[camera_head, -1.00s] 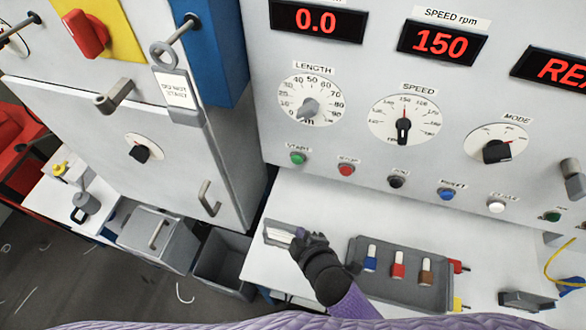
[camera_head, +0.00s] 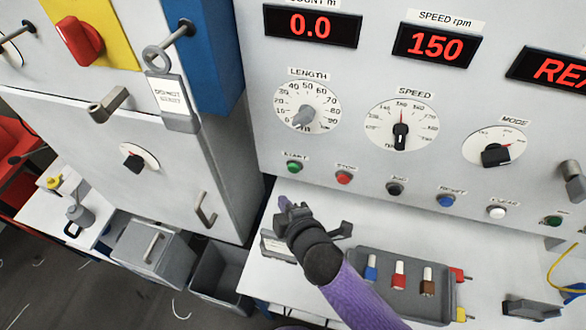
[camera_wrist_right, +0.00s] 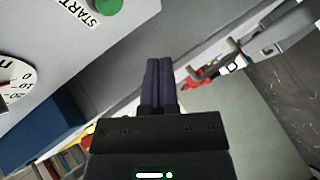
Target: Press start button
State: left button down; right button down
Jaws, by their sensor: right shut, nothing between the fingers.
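The green start button (camera_head: 294,167) sits on the grey control panel under a START label, left of the red stop button (camera_head: 344,177). In the right wrist view the start button (camera_wrist_right: 107,5) shows at the top edge, beside its START label. My right gripper (camera_head: 283,203) is below the start button in the head view, apart from it, over the white shelf. In the right wrist view its two dark fingers (camera_wrist_right: 159,62) are together with nothing between them. My left gripper is not in view.
A grey tray (camera_head: 440,313) with blue, red and brown pieces stands on the white shelf (camera_head: 345,211). A row of other buttons runs right of stop. A padlock with a tag (camera_head: 173,100) hangs at the upper left. A grey bin (camera_head: 219,277) stands below left.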

jog(key=shift+w+d, duration=0.25)
jog(key=shift+w, duration=0.55)
jog(key=shift+w+d, duration=0.3)
jog(key=shift+w, duration=0.5)
jog(key=shift+w+d, duration=0.25)
jog(key=shift+w, duration=0.55)
jog(key=shift+w+d, duration=0.15)
jog(key=shift+w, duration=0.25)
jog(key=shift+w+d, duration=0.15)
jog(key=shift+w, duration=0.3)
dwell(0.7)
jog(key=shift+s+a, duration=0.25)
jog(key=shift+s, duration=0.6)
jog(key=shift+s+a+p, duration=0.2)
jog(key=shift+s+a, duration=0.05)
jog(key=shift+s, duration=0.55)
jog(key=shift+s+a+p, duration=0.15)
jog(key=shift+s+a, duration=0.15)
jog(key=shift+s, duration=0.5)
jog(key=shift+s+a+p, duration=0.2)
jog(key=shift+s+a, duration=0.05)
jog(key=shift+s, duration=0.55)
